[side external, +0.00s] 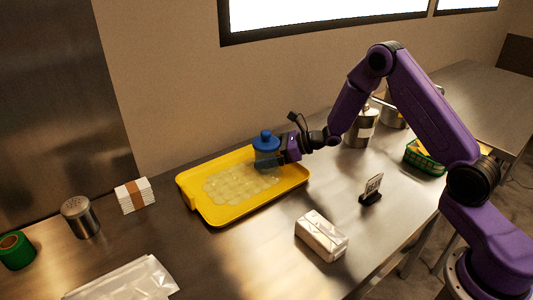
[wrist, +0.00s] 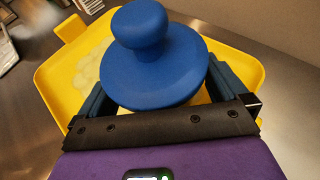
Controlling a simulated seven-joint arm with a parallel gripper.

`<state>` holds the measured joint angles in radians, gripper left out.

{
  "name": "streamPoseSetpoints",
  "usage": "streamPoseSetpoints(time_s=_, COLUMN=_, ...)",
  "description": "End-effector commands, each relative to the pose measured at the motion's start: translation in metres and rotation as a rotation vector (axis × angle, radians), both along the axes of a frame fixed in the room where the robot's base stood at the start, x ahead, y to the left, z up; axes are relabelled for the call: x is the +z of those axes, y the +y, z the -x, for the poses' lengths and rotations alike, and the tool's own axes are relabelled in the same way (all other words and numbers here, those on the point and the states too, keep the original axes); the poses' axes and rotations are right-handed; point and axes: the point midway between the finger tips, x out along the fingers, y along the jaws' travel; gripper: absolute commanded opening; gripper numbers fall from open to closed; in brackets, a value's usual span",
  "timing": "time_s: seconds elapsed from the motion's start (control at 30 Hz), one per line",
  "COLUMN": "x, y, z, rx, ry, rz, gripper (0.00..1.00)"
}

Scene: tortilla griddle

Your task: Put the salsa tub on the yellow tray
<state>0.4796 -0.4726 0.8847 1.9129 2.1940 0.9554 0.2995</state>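My gripper (side external: 280,152) comes in from the right and is shut on the tub. In the wrist view the blue lid (wrist: 155,65) hides most of the body, with a finger at each side. Yellow tray rim (wrist: 50,75) shows around and beyond it.
Pale round pieces (side external: 235,187) cover the tray's middle. Napkins (side external: 133,195), a metal shaker (side external: 80,217) and a green roll (side external: 16,251) are left. Metal canisters (side external: 360,130) stand behind.

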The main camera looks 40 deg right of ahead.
Motion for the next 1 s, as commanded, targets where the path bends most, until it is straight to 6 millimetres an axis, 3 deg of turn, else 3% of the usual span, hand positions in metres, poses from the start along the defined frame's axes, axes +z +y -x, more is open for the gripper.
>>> streamPoseSetpoints(time_s=0.27, x=0.004, y=0.000, z=0.000, rx=0.000, ry=-0.001, rz=0.001, gripper=1.00)
streamPoseSetpoints(time_s=0.7, x=0.034, y=-0.053, z=0.051, rx=-0.004, ry=0.000, rz=0.000, gripper=1.00)
streamPoseSetpoints(time_s=1.0, x=0.048, y=-0.076, z=0.075, rx=-0.001, ry=0.000, rz=0.000, gripper=1.00)
